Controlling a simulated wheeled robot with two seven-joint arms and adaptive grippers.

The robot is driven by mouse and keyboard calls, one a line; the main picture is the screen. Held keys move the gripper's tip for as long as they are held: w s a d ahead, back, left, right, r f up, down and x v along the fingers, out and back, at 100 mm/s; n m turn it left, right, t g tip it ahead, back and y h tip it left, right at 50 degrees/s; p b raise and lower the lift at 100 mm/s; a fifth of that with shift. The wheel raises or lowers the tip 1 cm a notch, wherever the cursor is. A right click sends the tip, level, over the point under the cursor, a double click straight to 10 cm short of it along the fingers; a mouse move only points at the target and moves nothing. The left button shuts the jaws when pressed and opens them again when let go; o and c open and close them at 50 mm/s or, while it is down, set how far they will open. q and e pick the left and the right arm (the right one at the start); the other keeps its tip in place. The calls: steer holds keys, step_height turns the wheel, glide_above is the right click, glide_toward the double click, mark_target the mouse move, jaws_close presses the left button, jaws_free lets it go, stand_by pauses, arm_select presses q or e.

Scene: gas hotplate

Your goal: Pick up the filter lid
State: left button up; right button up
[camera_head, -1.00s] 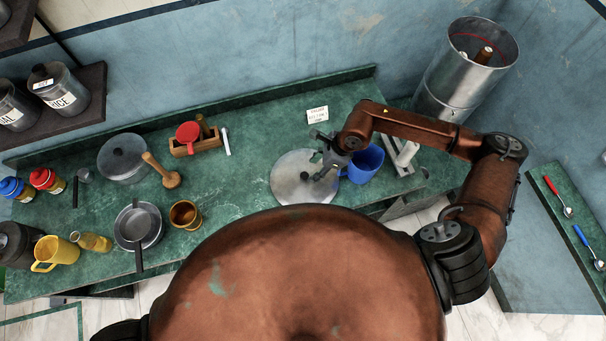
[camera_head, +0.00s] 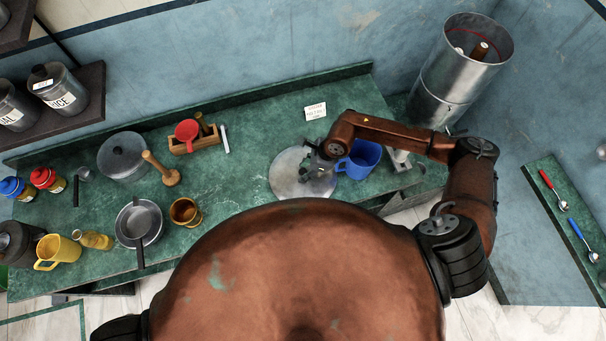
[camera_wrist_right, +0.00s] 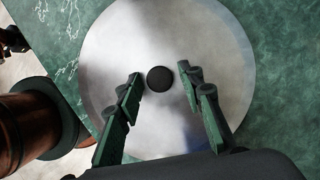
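The filter lid (camera_head: 290,182) is a round grey metal disc lying flat on the green counter in the head view. In the right wrist view the lid (camera_wrist_right: 215,60) fills most of the picture, with a round black knob (camera_wrist_right: 159,79) at its middle. My right gripper (camera_wrist_right: 161,82) is open over the lid, with a green finger on each side of the knob; the fingers look apart from it. In the head view my right gripper (camera_head: 312,170) covers part of the lid. My left gripper does not show.
A blue mug (camera_head: 362,160) stands right of the lid, close to my right arm. A white label card (camera_head: 315,111) lies behind it. A tall metal cylinder (camera_head: 459,75) stands at the back right. The counter (camera_head: 235,185) left of the lid is clear.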

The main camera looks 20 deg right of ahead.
jaws_close()
steer(key=shift+r, duration=0.2)
stand_by(0.4)
